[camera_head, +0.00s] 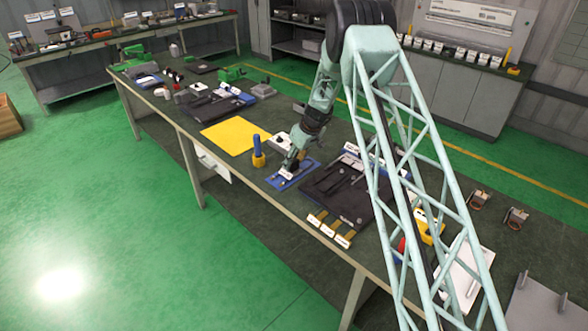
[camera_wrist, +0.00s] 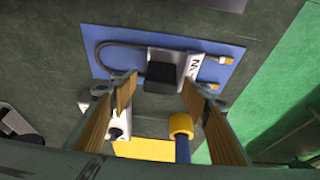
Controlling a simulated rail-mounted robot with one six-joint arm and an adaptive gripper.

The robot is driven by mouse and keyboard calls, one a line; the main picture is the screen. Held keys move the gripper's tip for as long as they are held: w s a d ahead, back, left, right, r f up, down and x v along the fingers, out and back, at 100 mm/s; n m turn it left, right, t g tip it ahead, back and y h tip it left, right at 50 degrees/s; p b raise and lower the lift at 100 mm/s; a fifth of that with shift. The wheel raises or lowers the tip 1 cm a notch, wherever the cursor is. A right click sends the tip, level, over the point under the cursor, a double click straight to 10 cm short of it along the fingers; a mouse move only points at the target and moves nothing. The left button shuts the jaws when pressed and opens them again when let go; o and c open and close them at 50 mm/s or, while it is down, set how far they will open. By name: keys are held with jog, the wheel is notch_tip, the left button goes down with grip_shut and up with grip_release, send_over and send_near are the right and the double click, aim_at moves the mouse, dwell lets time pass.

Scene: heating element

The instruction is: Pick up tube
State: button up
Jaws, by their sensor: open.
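A bent grey tube (camera_wrist: 118,44) with brass-coloured ends (camera_wrist: 228,60) lies on a blue mat (camera_wrist: 225,45). A grey and black block with a white label (camera_wrist: 195,66) covers the tube's middle. In the head view, the blue mat (camera_head: 307,168) is on the workbench, and my arm hides part of it. My gripper (camera_wrist: 159,82) is open, with the black part of the block showing between its fingertips. It also shows over the mat in the head view (camera_head: 291,166). I cannot tell its exact height or whether it touches anything.
A blue and yellow upright tool (camera_head: 258,152) stands beside the mat; its yellow part (camera_wrist: 181,126) is close to my right finger in the wrist view. A yellow sheet (camera_head: 235,136) and a dark tool mat (camera_head: 343,196) flank the area. A white-grey device (camera_wrist: 117,122) shows by my left finger.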

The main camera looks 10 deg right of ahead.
jog(key=shift+c, duration=0.7)
jog(key=c, duration=0.9)
jog(key=shift+r, duration=0.2)
jog(key=shift+r+b, duration=0.45)
jog(key=shift+r, duration=4.4)
